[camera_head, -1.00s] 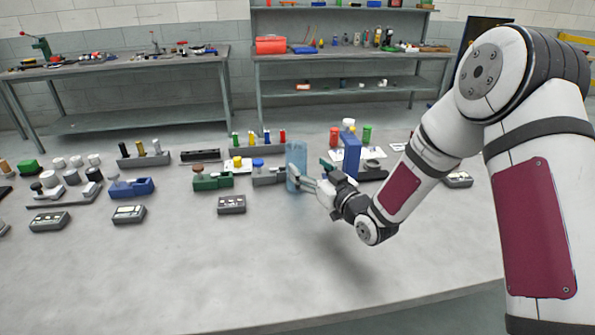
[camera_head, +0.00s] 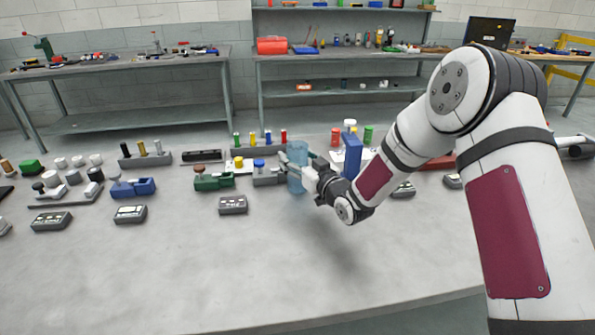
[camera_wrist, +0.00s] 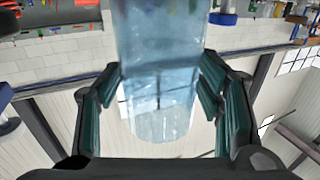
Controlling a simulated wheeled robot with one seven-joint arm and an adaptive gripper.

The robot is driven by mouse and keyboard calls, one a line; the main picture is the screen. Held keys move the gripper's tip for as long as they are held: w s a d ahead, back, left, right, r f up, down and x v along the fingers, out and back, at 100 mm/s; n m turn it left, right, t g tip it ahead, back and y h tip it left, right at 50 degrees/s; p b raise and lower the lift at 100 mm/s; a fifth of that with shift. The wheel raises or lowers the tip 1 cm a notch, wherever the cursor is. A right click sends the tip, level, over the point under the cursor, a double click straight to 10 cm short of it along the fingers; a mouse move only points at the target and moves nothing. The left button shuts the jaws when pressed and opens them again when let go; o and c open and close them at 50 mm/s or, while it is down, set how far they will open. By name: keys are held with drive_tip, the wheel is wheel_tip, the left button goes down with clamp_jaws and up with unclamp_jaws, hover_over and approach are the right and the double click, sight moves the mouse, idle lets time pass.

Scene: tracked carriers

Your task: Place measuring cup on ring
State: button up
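The measuring cup (camera_head: 298,176) is a clear, light-blue cylinder in the middle of the head view. It looks roughly upright and appears to be above the bench, but its exact height is unclear. My gripper (camera_head: 309,174) comes to it from the right. In the wrist view the cup (camera_wrist: 158,60) fills the space between the dark green finger pads of my gripper (camera_wrist: 160,92), with a pad on each side, so the gripper looks shut on it. I cannot make out which thing is the ring.
A small grey box (camera_head: 233,205) lies to the front left. The front of the bench (camera_head: 200,275) is clear.

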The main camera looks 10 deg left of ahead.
drive_tip(key=c, duration=0.8)
drive_tip(key=shift+r, duration=0.15)
